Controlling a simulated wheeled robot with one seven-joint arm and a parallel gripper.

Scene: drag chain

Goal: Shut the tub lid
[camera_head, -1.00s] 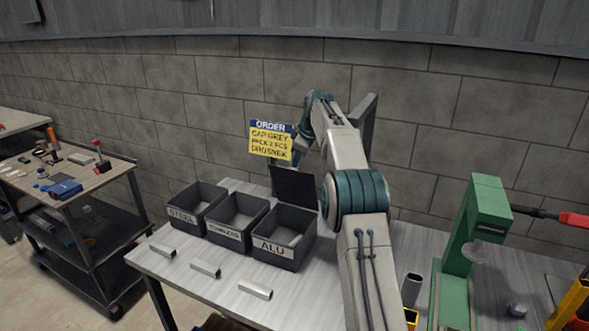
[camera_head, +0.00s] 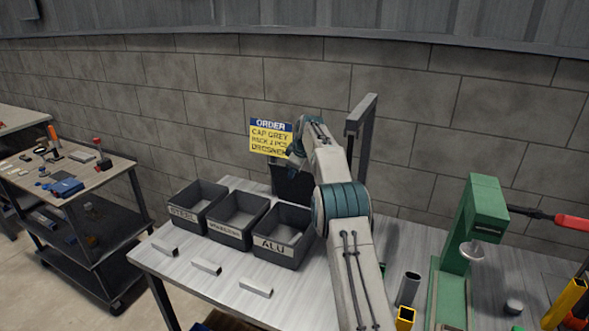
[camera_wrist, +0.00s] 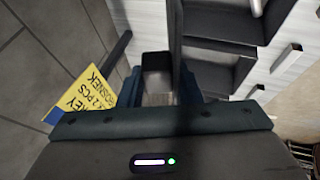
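The ALU tub (camera_head: 278,248) is the rightmost of three dark open tubs on the bench. A dark flat lid (camera_head: 291,184) stands roughly upright behind its back edge, so the tub is open. My gripper (camera_head: 297,158) is by the top of the lid, in front of the order sign, and hides part of both. In the wrist view, the two teal fingers of my gripper (camera_wrist: 160,88) are apart. A grey box-like shape shows between them; I cannot tell which part it is. Whether a finger touches the lid is not clear.
The STEEL tub (camera_head: 183,214) and a middle tub (camera_head: 226,235) stand to the left. Several metal profiles, one here (camera_head: 256,287), lie along the front edge. The yellow order sign (camera_head: 268,139) is behind. A green press (camera_head: 470,240) stands right; a tool cart (camera_head: 75,185) is left.

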